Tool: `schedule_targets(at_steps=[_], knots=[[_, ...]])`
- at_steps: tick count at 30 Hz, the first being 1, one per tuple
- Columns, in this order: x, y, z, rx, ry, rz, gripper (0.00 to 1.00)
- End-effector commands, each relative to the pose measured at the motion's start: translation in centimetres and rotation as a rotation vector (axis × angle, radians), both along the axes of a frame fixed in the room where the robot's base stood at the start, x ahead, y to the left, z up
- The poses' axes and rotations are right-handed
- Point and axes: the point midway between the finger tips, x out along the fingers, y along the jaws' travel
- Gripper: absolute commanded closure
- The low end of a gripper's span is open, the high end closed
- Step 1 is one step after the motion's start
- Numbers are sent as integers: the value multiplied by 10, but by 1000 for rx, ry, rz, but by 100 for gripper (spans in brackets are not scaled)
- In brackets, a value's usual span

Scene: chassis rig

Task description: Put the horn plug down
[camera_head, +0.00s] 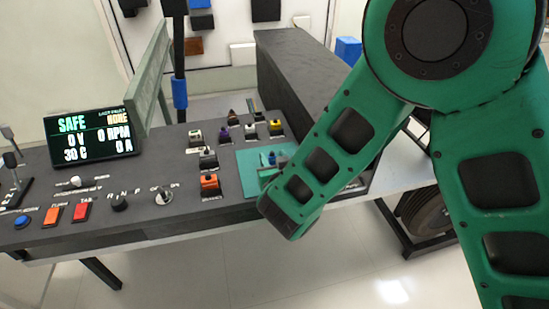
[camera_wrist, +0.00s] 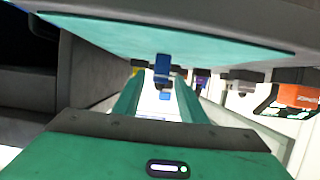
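A small blue plug (camera_wrist: 162,68), which may be the horn plug though no label on it is readable, stands on the teal mat (camera_wrist: 225,42) in the wrist view. In the head view the teal mat (camera_head: 247,160) lies at the console's right part, with the blue plug (camera_head: 271,158) on it. My gripper (camera_wrist: 161,82) has its two green fingers apart, one on each side of the blue plug. Gaps show between plug and fingers. In the head view my arm hides most of the gripper.
Several coloured plugs stand in sockets left of the mat, including an orange one (camera_head: 210,184). A display (camera_head: 93,138) reading SAFE, buttons and knobs fill the console's left. A long dark box (camera_head: 305,80) stands behind the mat.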

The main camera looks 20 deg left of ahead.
Motion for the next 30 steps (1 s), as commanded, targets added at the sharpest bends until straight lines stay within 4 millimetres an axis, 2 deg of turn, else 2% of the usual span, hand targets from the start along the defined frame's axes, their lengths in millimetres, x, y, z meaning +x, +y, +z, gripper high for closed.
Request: schedule_targets(at_steps=[11, 17, 24, 30], knots=[[-3, 0, 4, -1, 1, 1, 63], [-28, -15, 14, -2, 0, 6, 63], [-68, -38, 31, -2, 0, 7, 63], [-89, -52, 40, -1, 1, 4, 63]])
